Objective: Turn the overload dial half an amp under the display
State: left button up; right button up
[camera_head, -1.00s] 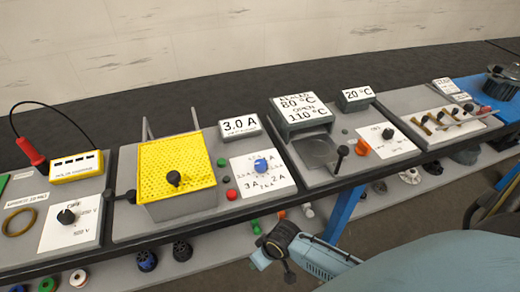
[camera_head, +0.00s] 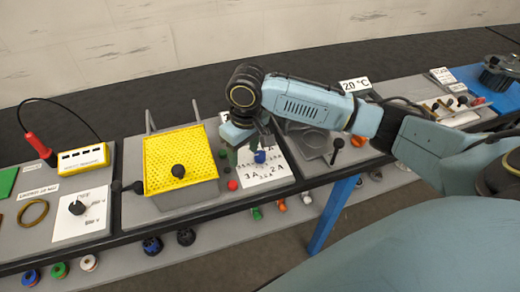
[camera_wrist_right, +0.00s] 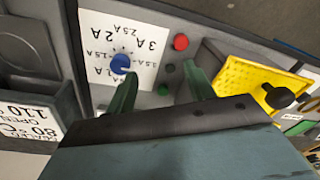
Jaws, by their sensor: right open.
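The blue overload dial (camera_head: 260,157) sits on a white scale plate (camera_head: 280,170) marked in amps, right of the yellow mesh guard. In the right wrist view the dial (camera_wrist_right: 121,63) lies just beyond one fingertip, with a pale mark on its lower right; I cannot tell its exact setting. My right gripper (camera_head: 248,150) is open and empty, pointing down above the panel beside the dial. Its green fingers (camera_wrist_right: 162,85) are spread apart in the wrist view. The display (camera_head: 224,117) is mostly hidden behind my right wrist. My left gripper is out of view.
The yellow guard (camera_head: 160,165) with a black knob stands left.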

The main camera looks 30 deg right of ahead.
notch_tip(320, 180, up, 5)
jog(key=m, duration=0.2)
send_over(260, 154)
jog(key=shift+m+g+h, duration=0.3)
jog(key=shift+h, duration=0.1)
notch_tip(260, 154, down, 12)
jog(key=shift+s+f+b, duration=0.1)
jog(key=shift+f+b, duration=0.05)
jog(key=shift+b, duration=0.35)
